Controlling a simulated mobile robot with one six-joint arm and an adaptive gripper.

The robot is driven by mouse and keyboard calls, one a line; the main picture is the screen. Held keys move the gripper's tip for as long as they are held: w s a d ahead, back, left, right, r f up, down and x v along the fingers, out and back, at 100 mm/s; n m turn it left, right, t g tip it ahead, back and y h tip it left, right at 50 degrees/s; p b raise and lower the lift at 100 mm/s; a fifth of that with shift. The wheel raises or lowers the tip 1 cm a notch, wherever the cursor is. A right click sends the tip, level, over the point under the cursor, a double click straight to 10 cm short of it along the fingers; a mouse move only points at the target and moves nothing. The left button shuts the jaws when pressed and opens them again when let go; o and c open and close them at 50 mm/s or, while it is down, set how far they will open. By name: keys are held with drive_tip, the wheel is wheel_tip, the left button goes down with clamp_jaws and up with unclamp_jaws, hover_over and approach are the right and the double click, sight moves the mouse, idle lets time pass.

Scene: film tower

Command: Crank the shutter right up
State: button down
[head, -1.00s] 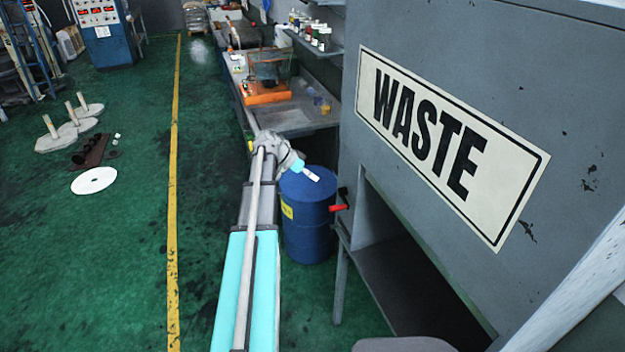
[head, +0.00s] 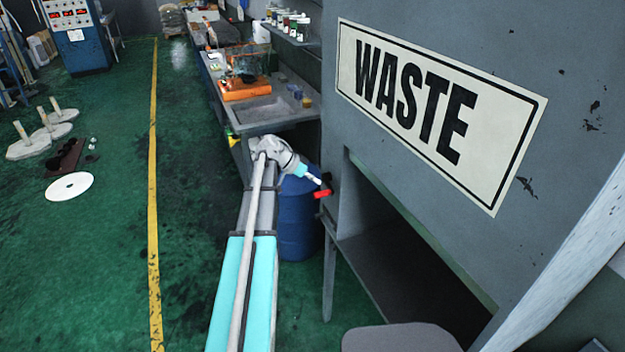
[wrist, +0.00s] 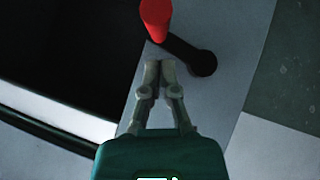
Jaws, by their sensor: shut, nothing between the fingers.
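The crank's red handle (head: 322,193) sticks out from the left edge of the grey waste cabinet (head: 530,60). In the wrist view the red handle (wrist: 155,14) stands on a dark crank arm (wrist: 185,48) that ends in a round dark hub on a grey post. My gripper (head: 318,182) is beside the handle in the head view. In the wrist view my gripper (wrist: 160,66) has its fingertips together, just below the handle's base, with nothing between them. I cannot tell whether it touches the crank. The cabinet's front has a dark opening (head: 410,265) below the WASTE sign (head: 430,110).
A blue drum (head: 297,225) stands behind my arm, left of the cabinet. A workbench (head: 262,112) with a sink and an orange device (head: 246,88) runs along the back. A grey rounded seat (head: 400,338) is at the bottom.

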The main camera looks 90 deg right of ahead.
drive_tip(key=shift+s+a+f+b, duration=0.1)
drive_tip(key=shift+a+f+b, duration=0.1)
drive_tip(key=shift+f+b, duration=0.2)
drive_tip(key=shift+s+a+f+b, duration=0.15)
drive_tip(key=shift+f+b, duration=0.1)
drive_tip(key=shift+f, duration=0.25)
drive_tip(key=shift+w+f, duration=0.1)
drive_tip(key=shift+a+f+b, duration=0.15)
drive_tip(key=shift+f+b, duration=0.4)
drive_tip(key=shift+b, duration=0.1)
drive_tip(key=shift+r, duration=0.25)
drive_tip(key=w+r+p, duration=0.7)
drive_tip(key=r+p, duration=0.3)
drive_tip(key=p, duration=0.1)
drive_tip(key=shift+a+r, duration=0.25)
drive_tip(key=shift+a, duration=0.1)
drive_tip(key=shift+w, duration=0.1)
